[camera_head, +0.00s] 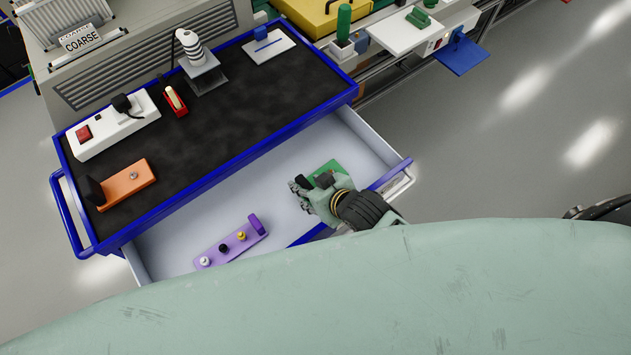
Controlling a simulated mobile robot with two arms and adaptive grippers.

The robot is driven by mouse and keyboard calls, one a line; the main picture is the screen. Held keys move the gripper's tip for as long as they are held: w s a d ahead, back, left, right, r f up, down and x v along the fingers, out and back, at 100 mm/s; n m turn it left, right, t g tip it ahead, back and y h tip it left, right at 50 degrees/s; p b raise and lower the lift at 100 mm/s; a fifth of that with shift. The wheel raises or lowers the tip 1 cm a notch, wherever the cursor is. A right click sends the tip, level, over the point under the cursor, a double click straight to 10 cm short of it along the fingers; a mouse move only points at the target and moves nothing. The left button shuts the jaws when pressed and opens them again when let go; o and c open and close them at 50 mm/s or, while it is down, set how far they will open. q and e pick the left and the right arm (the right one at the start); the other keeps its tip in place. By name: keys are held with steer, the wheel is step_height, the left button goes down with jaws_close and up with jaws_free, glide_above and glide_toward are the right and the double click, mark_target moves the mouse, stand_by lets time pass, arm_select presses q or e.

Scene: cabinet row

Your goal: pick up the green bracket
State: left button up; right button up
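The green bracket (328,170) lies in the open drawer (358,145) of the blue-framed cart, toward its right end. It is partly hidden behind my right gripper (299,194), so its full shape does not show. The gripper's fingers point left over the drawer, beside the bracket in the picture. I cannot tell whether they touch it, or whether they are open or shut. My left gripper is not in view.
A purple bracket (227,248) with several knobs lies in the drawer's left part. The cart's dark top (235,120) holds an orange bracket (127,186), a white power strip (113,127) and a striped object (191,45). The grey floor (520,140) at right is clear.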

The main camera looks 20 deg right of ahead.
mark_target(306, 184)
steer(key=shift+x, duration=1.85)
steer(key=shift+r, duration=0.1)
steer(key=shift+c, duration=0.3)
jaws_close()
steer(key=shift+w+r, duration=0.1)
